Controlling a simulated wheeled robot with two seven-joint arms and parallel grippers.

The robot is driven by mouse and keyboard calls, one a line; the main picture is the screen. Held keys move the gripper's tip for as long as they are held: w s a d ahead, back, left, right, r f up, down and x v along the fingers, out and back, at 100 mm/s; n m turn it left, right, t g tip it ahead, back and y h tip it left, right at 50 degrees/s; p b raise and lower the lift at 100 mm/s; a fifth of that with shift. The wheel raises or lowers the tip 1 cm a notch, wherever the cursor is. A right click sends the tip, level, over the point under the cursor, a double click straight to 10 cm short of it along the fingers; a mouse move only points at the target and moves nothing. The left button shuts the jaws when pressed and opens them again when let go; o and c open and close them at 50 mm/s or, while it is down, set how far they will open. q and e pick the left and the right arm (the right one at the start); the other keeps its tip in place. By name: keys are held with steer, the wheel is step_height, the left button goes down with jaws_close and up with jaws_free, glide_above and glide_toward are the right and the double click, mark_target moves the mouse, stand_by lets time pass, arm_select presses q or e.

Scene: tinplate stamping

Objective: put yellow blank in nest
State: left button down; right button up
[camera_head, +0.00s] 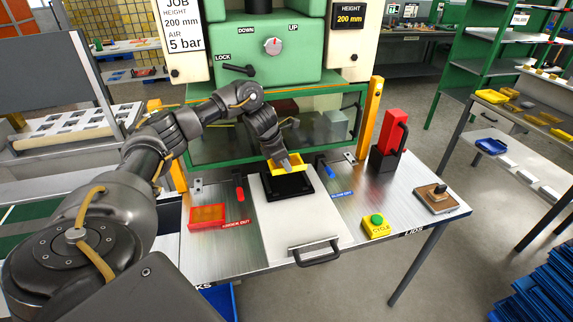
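The yellow blank (297,168) is a small shallow yellow piece at my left gripper's tip, over the far part of the black nest. My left gripper (286,164) points down at it and looks shut on it; the fingers are small and partly hide the blank. The nest (288,187) is a black block on the white sliding plate in front of the press. Its near part shows bare. The blank looks slightly above the nest, but the exact gap cannot be told. My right gripper is not in view.
The green press (265,55) stands behind, with a clear guard (220,145). Around the plate are an orange-red tray (207,217), a red clamp (239,190), a blue clamp (327,170), a red upright tool (391,132), a yellow cycle button box (376,229) and a brown block (436,197).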

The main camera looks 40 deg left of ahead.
mark_target(283, 173)
arm_select(q)
step_height(283, 173, down, 5)
steer(key=b, duration=0.3)
steer(key=shift+b, duration=0.35)
steer(key=shift+f+b, duration=0.3)
steer(key=shift+f, duration=0.35)
steer(key=shift+f+b, duration=0.6)
steer(key=shift+f, duration=0.1)
steer(key=c, duration=1.6)
jaws_free()
steer(key=shift+o, duration=0.2)
steer(key=shift+s, duration=0.1)
